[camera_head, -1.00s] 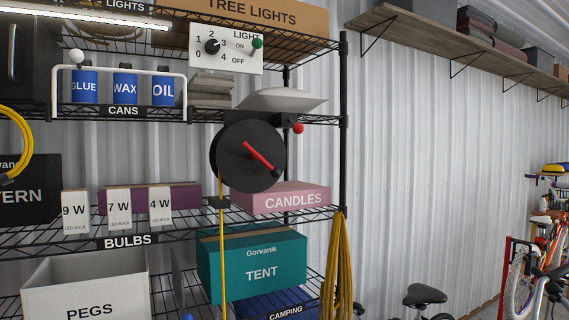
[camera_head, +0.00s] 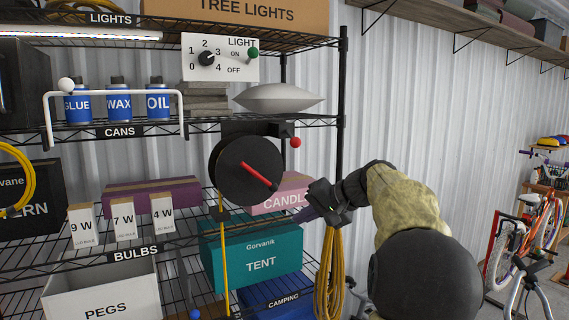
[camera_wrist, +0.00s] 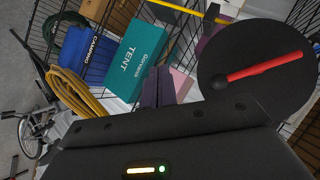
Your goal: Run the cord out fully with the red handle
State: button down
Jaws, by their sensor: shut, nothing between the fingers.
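The black reel (camera_head: 232,172) hangs under the shelf, with a red handle (camera_head: 257,176) slanting down to the right across its face. A yellow cord (camera_head: 223,255) hangs straight down from it, with a small black piece just below the reel. A red ball knob (camera_head: 295,142) sits at the reel's upper right. In the wrist view the red handle (camera_wrist: 265,67) and black reel (camera_wrist: 225,85) are at the right. My gripper (camera_head: 306,214) is shut and empty, right of and below the handle, apart from it. Its fingers (camera_wrist: 165,88) also show in the wrist view.
The pink candles box (camera_head: 270,207) and teal tent box (camera_head: 285,246) stand behind and below my gripper. A yellow coil (camera_head: 329,275) hangs at the shelf's right post. Bikes (camera_head: 540,230) stand far right. The wall between is clear.

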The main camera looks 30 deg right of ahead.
jog(key=s+d+r+t+p, duration=0.1)
jog(key=d+r, duration=0.1)
jog(key=r, duration=0.5)
jog(key=s+d+r+n+t+y+p, duration=0.1)
jog(key=s+d+r, duration=0.1)
jog(key=r, duration=0.4)
jog(key=shift+d+r+t, duration=0.3)
jog(key=shift+d+r, duration=0.05)
jog(key=shift+d, duration=0.5)
jog(key=shift+w, duration=0.1)
jog(key=s+a+f+p+x, duration=0.1)
jog(key=p+x, duration=0.4)
jog(key=x, duration=0.7)
jog(key=shift+a+f+p, duration=0.3)
jog(key=shift+a+f, duration=0.1)
jog(key=shift+a, duration=0.35)
jog(key=shift+s+d+f+b, duration=0.1)
jog(key=shift+f+b, duration=0.05)
jog(key=shift+b, duration=0.15)
jog(key=shift+y, duration=0.4)
